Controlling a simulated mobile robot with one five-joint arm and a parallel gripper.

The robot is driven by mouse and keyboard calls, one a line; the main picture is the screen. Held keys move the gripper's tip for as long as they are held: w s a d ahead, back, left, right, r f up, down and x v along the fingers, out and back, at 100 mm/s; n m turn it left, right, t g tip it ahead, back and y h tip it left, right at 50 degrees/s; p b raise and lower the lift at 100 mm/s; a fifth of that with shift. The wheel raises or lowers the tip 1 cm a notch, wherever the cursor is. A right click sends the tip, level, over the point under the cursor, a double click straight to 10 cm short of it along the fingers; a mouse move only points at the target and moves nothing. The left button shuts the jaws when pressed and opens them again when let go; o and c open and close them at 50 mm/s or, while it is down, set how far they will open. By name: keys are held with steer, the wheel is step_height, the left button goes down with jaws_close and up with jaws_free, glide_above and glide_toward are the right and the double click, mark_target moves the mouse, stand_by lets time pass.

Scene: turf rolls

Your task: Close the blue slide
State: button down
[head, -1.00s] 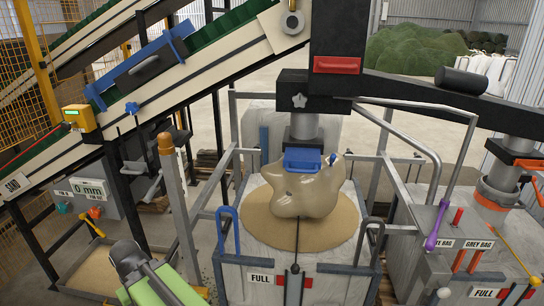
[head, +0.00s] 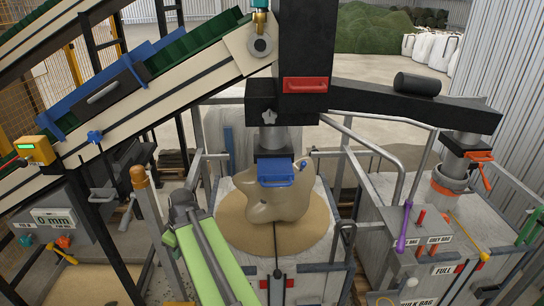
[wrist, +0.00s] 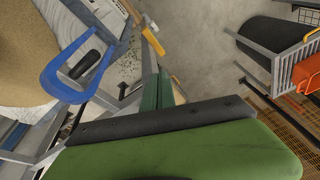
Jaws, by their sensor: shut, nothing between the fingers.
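The blue slide (head: 277,174) is a flat plate with a handle, set at the foot of the grey spout (head: 270,138) over the bulk bag. A tan, bulging mass (head: 270,207) hangs just below it and hides part of its surroundings. My gripper (wrist: 160,90) shows in the wrist view as two green fingers, shut together with nothing between them. It is beside a blue loop (wrist: 52,95) and apart from it. In the head view my green arm stands left of the bag, well short of the slide; its fingertips cannot be made out there.
A metal frame surrounds the bag (head: 300,285). A second spout with an orange handle (head: 480,156) and a purple lever (head: 404,228) stand at the right. The conveyor (head: 130,100) slopes across the left.

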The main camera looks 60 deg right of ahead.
mark_target(270, 158)
steer(key=s+d+r+n+t+h+p, duration=0.1)
steer(key=s+d+r+t+p, duration=0.1)
steer(key=s+d+r+p, duration=0.55)
steer(key=s+d+r+n+t+h+p, duration=0.1)
steer(key=s+d+r+p, duration=0.2)
steer(key=s+d+r, duration=0.8)
steer(key=s+d+r+n+t+h+p, duration=0.15)
steer(key=d+r+p, duration=0.3)
steer(key=d, duration=1.05)
steer(key=b+x, duration=0.8)
steer(key=x, duration=0.2)
steer(key=shift+s+f, duration=0.2)
steer(key=shift+s, duration=0.05)
steer(key=w+d, duration=0.2)
steer(key=d, duration=0.1)
steer(key=w+d, duration=0.2)
steer(key=d, duration=0.1)
steer(key=w+d, duration=0.3)
steer(key=d, duration=0.1)
steer(key=shift+w+d+r, duration=0.15)
steer(key=shift+w+d, duration=0.05)
